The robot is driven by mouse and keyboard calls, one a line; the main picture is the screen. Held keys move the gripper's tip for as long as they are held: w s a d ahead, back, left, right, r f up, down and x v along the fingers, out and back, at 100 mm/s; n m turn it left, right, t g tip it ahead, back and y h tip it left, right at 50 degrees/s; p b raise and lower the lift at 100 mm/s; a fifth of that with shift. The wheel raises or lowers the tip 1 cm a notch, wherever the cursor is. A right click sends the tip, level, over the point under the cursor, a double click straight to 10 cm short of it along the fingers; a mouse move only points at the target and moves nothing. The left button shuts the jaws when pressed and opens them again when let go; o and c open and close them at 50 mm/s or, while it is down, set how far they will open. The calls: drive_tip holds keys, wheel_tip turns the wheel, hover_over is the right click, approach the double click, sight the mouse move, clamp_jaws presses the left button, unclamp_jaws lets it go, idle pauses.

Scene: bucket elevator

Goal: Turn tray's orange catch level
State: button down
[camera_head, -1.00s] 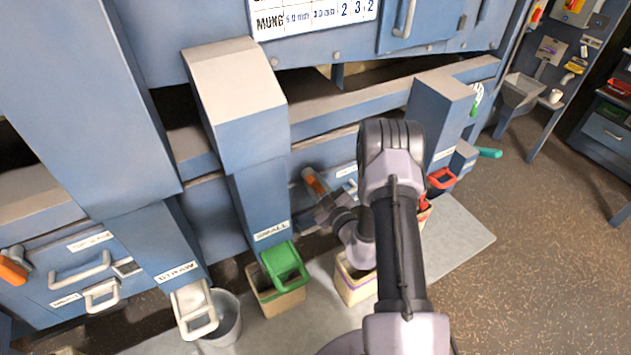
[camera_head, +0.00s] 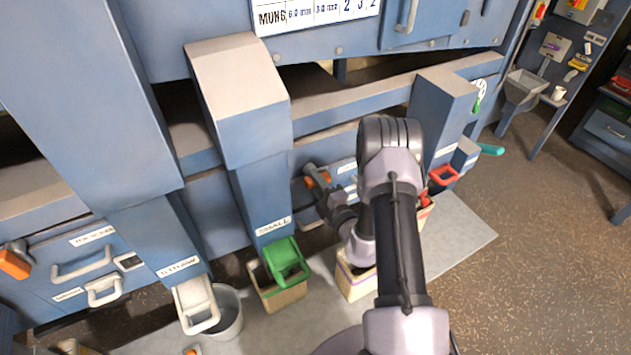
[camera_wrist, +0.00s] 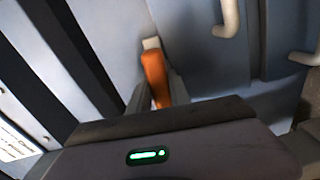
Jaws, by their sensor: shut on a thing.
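The orange catch (camera_head: 318,178) is on the blue front panel of the machine, behind my arm in the head view. In the wrist view the orange catch (camera_wrist: 154,72) runs from a pale mount down between my fingers. My gripper (camera_wrist: 158,98) is shut on it, with one grey finger on each side. In the head view my gripper (camera_head: 324,190) is at the catch and partly hidden by my own wrist. The tray front (camera_head: 343,172) behind it is partly covered by my arm.
A second orange catch (camera_head: 15,262) sits on the left tray front. A green-handled chute flap (camera_head: 285,260) hangs left of my arm, over a bin (camera_head: 280,298). A red handle (camera_head: 443,176) is to the right. Open floor (camera_head: 540,240) lies at right.

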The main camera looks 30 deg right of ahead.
drive_tip(key=shift+f+n, duration=0.1)
drive_tip(key=shift+n, duration=0.7)
drive_tip(key=c, duration=1.2)
unclamp_jaws()
drive_tip(key=shift+s, duration=0.1)
drive_tip(key=s+p, duration=0.1)
drive_tip(key=s, duration=1.6)
drive_tip(key=shift+s+d, duration=0.2)
drive_tip(key=shift+d, duration=0.1)
